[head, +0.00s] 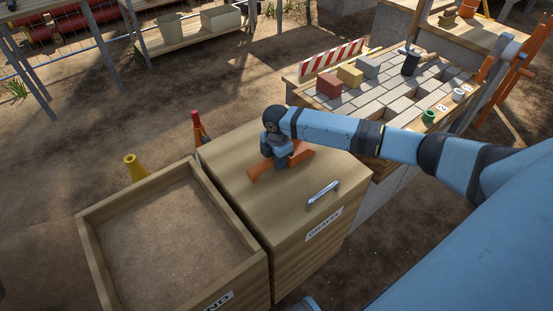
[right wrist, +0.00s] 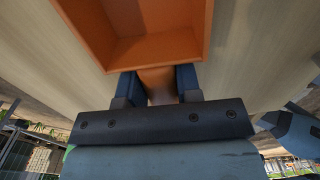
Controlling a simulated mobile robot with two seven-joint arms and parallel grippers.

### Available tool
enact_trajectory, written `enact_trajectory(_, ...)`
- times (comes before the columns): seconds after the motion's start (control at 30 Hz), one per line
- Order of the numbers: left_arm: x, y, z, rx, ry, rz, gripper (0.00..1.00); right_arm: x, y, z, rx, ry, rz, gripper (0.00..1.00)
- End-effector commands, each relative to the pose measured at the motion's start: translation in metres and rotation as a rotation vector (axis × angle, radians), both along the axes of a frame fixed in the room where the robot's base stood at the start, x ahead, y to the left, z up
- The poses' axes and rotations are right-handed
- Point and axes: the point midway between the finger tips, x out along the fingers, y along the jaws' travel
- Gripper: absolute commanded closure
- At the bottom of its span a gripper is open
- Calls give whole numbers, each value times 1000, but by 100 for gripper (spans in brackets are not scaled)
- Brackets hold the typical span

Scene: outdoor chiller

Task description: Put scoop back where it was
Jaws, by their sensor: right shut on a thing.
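The orange scoop (head: 299,155) is at the top of the wooden box labelled GRAVEL (head: 232,160), over its closed lid. I cannot tell whether it touches the lid or is just above it. My right gripper (head: 277,160) is shut on the scoop's handle and hides part of it. In the right wrist view the scoop's hollow (right wrist: 150,38) lies ahead of the two dark fingers (right wrist: 158,82), with the handle between them. My left gripper is not in view.
A metal handle (head: 323,193) stands on the lid's front part. An open sand box (head: 90,235) adjoins on the left. A yellow cone (head: 134,167) and a red-topped object (head: 198,128) stand behind. A paving table (head: 400,95) with coloured blocks is at the back right.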

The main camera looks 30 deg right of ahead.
Motion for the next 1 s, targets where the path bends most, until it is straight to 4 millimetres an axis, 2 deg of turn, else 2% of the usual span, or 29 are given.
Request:
enact_trajectory(0.07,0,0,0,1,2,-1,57,0,0,-1,0,0,0,100)
enact_trajectory(0.1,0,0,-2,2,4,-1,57,0,0,-2,0,0,0,61)
enact_trajectory(0.2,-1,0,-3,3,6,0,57,0,0,-2,0,0,0,43)
enact_trajectory(0.47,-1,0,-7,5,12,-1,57,0,0,-1,0,0,0,43)
enact_trajectory(0.57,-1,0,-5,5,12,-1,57,1,0,7,0,-2,0,43)
enact_trajectory(0.67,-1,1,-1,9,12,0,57,1,0,23,0,-3,1,43)
enact_trajectory(1.0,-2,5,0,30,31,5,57,0,0,94,0,-3,0,43)
